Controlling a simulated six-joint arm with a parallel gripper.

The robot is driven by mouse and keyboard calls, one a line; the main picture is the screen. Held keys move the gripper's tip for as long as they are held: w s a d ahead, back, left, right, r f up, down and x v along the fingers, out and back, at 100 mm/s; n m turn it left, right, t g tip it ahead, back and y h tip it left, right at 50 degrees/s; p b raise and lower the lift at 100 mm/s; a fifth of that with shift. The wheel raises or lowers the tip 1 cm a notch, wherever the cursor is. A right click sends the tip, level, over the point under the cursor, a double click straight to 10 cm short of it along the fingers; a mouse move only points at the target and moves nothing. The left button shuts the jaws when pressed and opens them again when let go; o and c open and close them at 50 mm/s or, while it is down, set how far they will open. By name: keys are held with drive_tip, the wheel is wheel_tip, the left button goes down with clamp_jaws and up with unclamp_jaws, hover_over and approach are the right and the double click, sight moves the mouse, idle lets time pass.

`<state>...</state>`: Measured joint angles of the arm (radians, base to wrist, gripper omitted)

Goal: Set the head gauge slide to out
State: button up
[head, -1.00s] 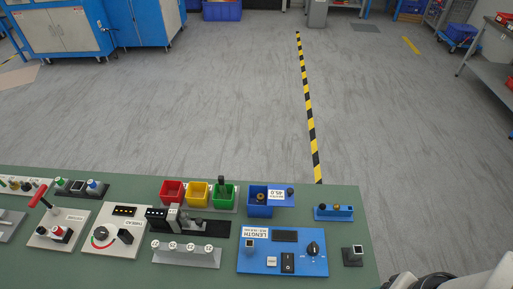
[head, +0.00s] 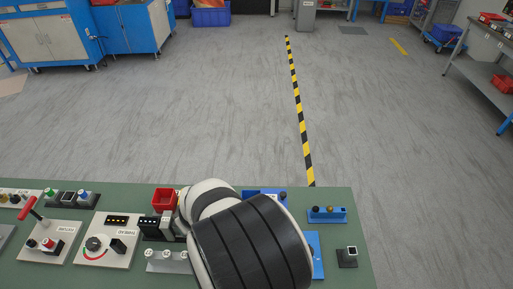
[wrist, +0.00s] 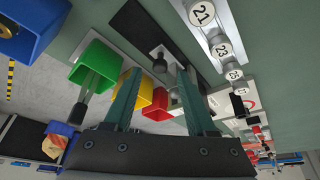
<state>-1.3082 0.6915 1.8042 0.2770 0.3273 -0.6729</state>
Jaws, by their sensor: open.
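My gripper (wrist: 158,72) is open in the wrist view, with its two dark green fingers apart. A black base plate (wrist: 135,22) with small grey metal parts (wrist: 160,55) lies beyond and between the fingertips; this looks like the head gauge. I cannot tell whether a finger touches it, or which way its slide is set. In the head view a black readout with a grey block (head: 167,226) shows at the gauge's left end. My arm covers the rest of it, and the gripper is hidden there.
Green (wrist: 97,62), yellow (wrist: 131,98) and red (wrist: 157,106) bins stand close by the fingers. A grey rack with numbered pegs (wrist: 215,42) lies on the other side. A blue bin (wrist: 32,32) is at the upper left. The thread panel (head: 105,240) is left of the arm.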

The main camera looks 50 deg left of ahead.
drive_tip(key=shift+x, duration=1.25)
clamp_jaws()
idle(0.5)
